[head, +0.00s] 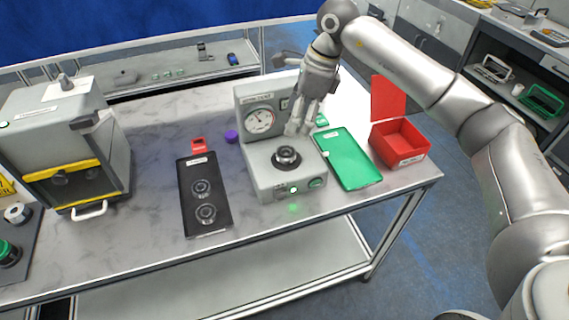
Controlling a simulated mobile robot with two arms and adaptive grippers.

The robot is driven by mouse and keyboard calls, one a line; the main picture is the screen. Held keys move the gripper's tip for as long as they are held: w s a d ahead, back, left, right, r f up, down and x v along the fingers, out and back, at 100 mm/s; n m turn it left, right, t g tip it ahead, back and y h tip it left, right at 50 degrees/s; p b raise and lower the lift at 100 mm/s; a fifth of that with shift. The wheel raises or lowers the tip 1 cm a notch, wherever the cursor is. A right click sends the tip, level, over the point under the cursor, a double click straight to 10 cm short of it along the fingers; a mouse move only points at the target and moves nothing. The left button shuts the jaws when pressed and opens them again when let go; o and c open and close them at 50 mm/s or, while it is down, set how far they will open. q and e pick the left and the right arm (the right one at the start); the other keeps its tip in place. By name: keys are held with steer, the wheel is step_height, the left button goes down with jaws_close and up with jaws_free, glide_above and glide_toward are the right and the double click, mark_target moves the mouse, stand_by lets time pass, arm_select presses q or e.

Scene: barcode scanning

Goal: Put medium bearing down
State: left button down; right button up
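A dark round bearing (286,157) sits on the top of a grey device with a dial (260,181). Two more bearings, one (202,188) behind the other (206,213), lie in a black tray (193,169) to the left. The picture does not make clear which of them is the medium one. My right gripper (300,127) points down just behind and right of the bearing on the device, apart from it in the picture. Its fingers are too small and overlapped to tell their opening. I see nothing held in them. My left gripper is out of view.
A green tray (347,160) lies right of the device, and an open red box (400,143) stands beyond it near the table's right edge. A grey machine with a yellow-edged door (66,150) stands at left.

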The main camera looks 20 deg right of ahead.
steer(key=p, duration=0.2)
glide_toward(285, 154)
steer(key=shift+w+d+f, duration=0.1)
steer(key=shift+w+f, duration=0.05)
steer(key=shift+f, duration=0.45)
steer(key=shift+w+d+f, duration=0.1)
steer(key=shift+f, duration=0.45)
steer(key=shift+a+f, duration=0.2)
steer(key=shift+a, duration=0.05)
steer(key=shift+a+f+p, duration=0.3)
steer(key=shift+f+p, duration=0.25)
steer(key=shift+a+f+p, duration=0.3)
steer(key=shift+f+p, duration=0.25)
steer(key=shift+p+x, duration=0.3)
steer(key=shift+x, duration=0.8)
steer(key=shift+w+f, duration=0.1)
steer(key=shift+f, duration=0.15)
steer(key=shift+c, duration=0.8)
steer(key=c, duration=1.1)
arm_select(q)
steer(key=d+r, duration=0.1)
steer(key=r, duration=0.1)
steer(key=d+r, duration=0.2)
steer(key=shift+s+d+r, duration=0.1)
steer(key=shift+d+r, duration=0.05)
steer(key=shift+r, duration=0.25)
arm_select(e)
steer(key=shift+c, duration=0.2)
